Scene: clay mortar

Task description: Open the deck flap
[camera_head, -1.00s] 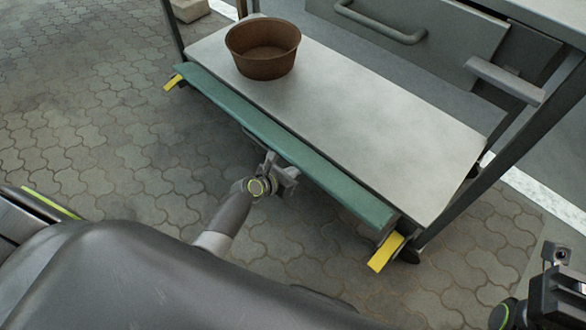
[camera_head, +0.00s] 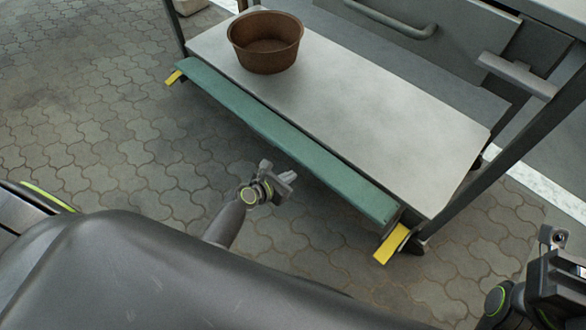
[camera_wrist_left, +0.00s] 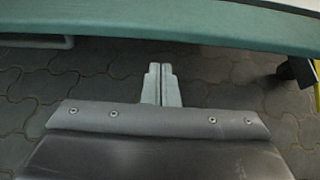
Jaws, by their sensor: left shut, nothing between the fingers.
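The deck flap looks to be the long teal panel (camera_head: 290,143) along the near long edge of the pale grey deck (camera_head: 390,120). It sticks out from that edge, and its exact tilt is hard to tell. It crosses the top of the left wrist view (camera_wrist_left: 160,28). My left gripper (camera_head: 287,178) is shut and empty, low in front of the flap's outer edge and apart from it. Its fingertips (camera_wrist_left: 160,70) point toward the flap, below its edge in the wrist view. My right gripper (camera_head: 553,238) is partly in view at the lower right, far from the flap.
A brown bowl (camera_head: 266,42) stands on the deck's far left part. Yellow tabs (camera_head: 391,243) show at both ends of the flap. Dark cart legs (camera_head: 510,140) rise at the right. A grey drawer handle (camera_head: 390,20) is above. Paved floor (camera_head: 110,130) is clear at the left.

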